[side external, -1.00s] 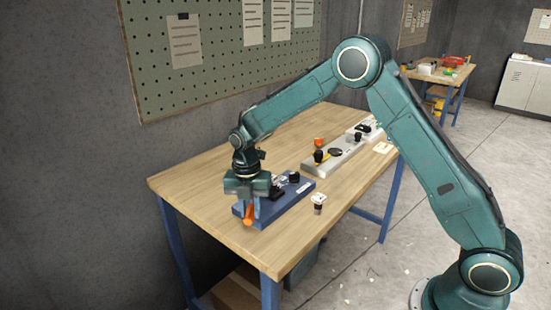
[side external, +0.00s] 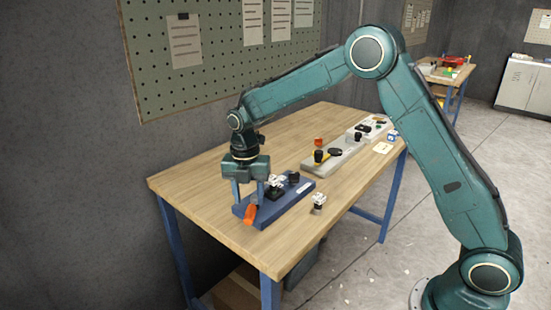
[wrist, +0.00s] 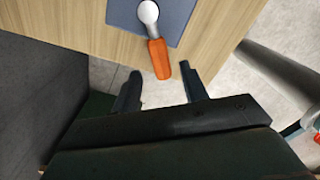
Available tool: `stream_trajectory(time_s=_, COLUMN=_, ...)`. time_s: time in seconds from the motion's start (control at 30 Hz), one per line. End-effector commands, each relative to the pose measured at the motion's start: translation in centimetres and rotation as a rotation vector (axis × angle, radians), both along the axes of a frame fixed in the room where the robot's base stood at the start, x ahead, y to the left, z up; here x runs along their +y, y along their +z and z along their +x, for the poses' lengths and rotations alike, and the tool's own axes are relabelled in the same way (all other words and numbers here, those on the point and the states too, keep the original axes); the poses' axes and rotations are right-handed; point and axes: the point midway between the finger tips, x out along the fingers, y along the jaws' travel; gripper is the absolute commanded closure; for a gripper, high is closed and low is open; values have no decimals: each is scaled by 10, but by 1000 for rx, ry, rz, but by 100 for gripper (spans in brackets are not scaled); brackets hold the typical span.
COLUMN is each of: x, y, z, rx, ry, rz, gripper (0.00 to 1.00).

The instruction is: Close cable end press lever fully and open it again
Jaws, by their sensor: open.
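The cable end press has a blue base (side external: 287,208) near the front left of the table. Its lever has an orange handle (side external: 250,214), low at the base's near-left end. In the wrist view the orange handle (wrist: 158,58) extends from a silver rounded part (wrist: 148,14) over the blue base (wrist: 183,16). My gripper (side external: 248,204) is above the handle with its fingers pointing down. It is open, and the wrist view shows its two fingertips (wrist: 161,76) apart, below the handle's end in the picture. I cannot tell whether either finger touches the handle.
A small white-topped piece (side external: 319,201) stands on the table right of the press. A grey fixture (side external: 330,160) with a black knob and a yellow-and-black tool lies behind. The wooden table top (side external: 215,160) is clear left of the press. A pegboard (side external: 220,60) hangs on the wall behind.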

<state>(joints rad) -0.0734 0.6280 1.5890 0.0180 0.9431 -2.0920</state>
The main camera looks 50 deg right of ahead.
Motion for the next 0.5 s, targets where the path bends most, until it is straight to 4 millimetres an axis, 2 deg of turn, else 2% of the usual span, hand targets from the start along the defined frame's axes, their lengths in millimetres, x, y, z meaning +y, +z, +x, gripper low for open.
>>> stream_trajectory(time_s=0.2, x=1, y=40, z=1, rx=-5, ry=0, rz=0, gripper=56)
stream_trajectory(time_s=0.5, x=1, y=81, z=2, rx=-2, ry=1, rz=0, gripper=56)
